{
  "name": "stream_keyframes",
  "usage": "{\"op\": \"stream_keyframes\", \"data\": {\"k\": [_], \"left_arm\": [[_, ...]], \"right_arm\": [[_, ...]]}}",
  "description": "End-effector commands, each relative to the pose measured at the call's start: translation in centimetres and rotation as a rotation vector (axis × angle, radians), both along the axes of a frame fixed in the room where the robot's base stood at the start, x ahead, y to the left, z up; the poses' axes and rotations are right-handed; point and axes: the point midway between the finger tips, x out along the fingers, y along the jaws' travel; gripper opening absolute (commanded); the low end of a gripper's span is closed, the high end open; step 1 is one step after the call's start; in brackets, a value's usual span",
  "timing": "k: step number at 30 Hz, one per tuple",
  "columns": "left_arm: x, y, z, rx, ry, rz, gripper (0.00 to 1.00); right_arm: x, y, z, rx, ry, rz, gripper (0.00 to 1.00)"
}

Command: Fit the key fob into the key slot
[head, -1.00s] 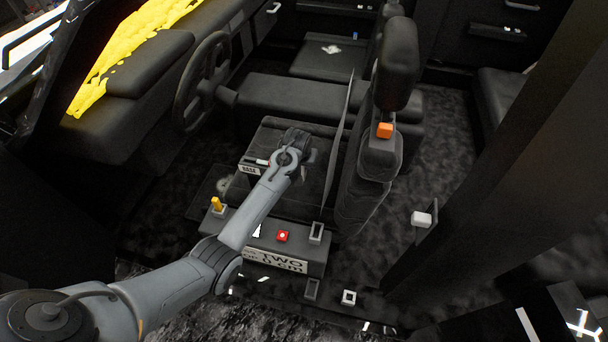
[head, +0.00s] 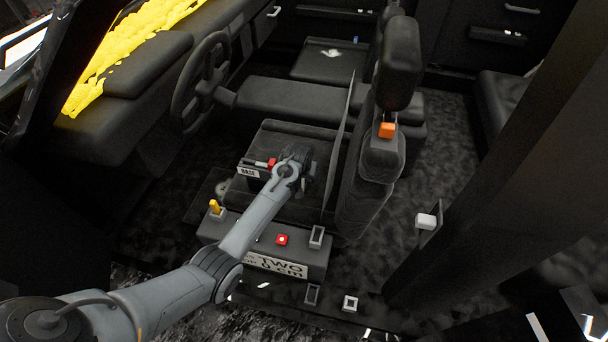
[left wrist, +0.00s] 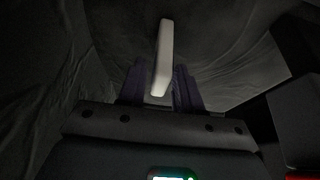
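My left arm reaches in from the lower left in the head view. Its gripper (head: 296,158) is over the black seat cushion, partly hidden by its own wrist. In the left wrist view, a pale, narrow bar (left wrist: 163,58) lies between the two dark fingertips (left wrist: 161,85), its near end level with them. It may be the key fob. The bar nearly fills the gap, but I cannot tell whether both fingers touch it. Small upright grey frames, possibly slots, show at the sill (head: 316,237) and below it (head: 312,294). I cannot tell which is the key slot. My right gripper does not show.
A box labelled BASE (head: 248,172) with a red part (head: 271,163) is left of the gripper. The seat back (head: 372,180) rises to the right; the steering wheel (head: 202,80) stands left.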

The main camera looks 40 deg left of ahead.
Motion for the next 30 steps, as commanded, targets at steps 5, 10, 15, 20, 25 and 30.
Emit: {"op": "stream_keyframes", "data": {"k": [5,10,15,20,25,30], "left_arm": [[0.0,0.0,0.0,0.000,0.000,0.000,0.46],[0.0,0.0,0.0,0.000,0.000,0.000,0.46],[-0.2,-0.1,1.0,0.000,0.000,-0.001,0.46],[-0.9,-0.5,3.2,0.001,-0.001,-0.001,0.46],[-2.1,-1.0,6.2,0.000,0.000,0.000,0.46],[-3.1,-1.4,8.9,0.001,0.000,0.000,0.46]], "right_arm": [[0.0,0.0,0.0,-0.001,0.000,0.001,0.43],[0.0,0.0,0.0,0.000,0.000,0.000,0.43],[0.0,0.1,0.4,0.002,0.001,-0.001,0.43],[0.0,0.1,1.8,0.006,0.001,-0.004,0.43],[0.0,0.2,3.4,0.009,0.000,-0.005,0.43],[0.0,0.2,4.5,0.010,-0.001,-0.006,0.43]]}}
